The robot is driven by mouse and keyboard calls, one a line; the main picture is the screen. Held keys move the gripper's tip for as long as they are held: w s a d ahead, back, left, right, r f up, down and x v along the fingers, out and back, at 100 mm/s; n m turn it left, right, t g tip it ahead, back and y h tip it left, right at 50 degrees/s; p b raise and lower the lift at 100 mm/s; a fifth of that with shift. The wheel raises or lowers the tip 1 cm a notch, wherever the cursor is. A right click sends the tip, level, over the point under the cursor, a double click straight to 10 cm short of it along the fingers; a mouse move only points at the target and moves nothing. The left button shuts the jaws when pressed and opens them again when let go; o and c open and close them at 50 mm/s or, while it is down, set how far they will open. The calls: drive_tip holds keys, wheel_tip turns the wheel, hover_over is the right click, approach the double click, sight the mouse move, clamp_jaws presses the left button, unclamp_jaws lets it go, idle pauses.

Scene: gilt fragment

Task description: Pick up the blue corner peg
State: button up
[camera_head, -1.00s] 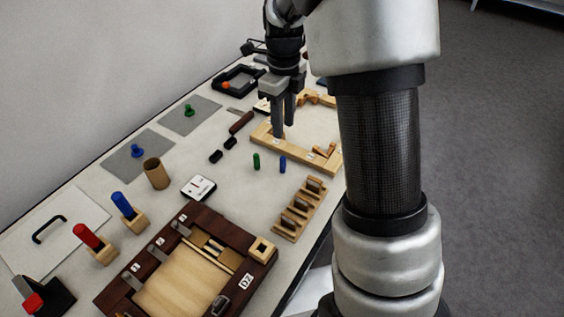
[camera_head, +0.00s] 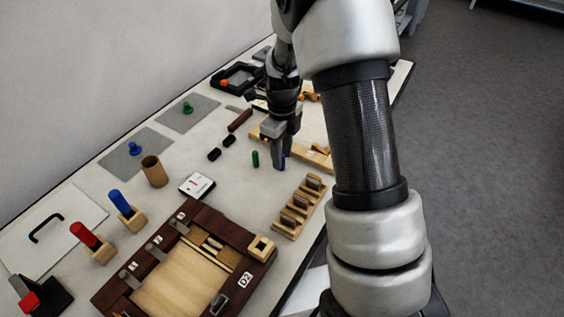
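The small blue corner peg (camera_head: 283,161) stands upright on the table, partly hidden by my gripper. My gripper (camera_head: 280,160) points down right at it, and a sliver of blue shows between the two fingers. The fingers look apart, about as wide as before. Whether they touch the peg cannot be seen. A small green peg (camera_head: 255,158) stands upright just left of my gripper.
A light wooden frame (camera_head: 318,158) lies just behind my gripper. A slotted wooden rack (camera_head: 289,222) stands in front, near the table's right edge. A white box (camera_head: 197,186) and a brown cup (camera_head: 154,171) stand to the left. A dark wooden tray (camera_head: 250,268) lies nearest.

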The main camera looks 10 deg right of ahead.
drive_tip(key=shift+c, duration=0.2)
clamp_jaws()
drive_tip(key=shift+r, duration=0.15)
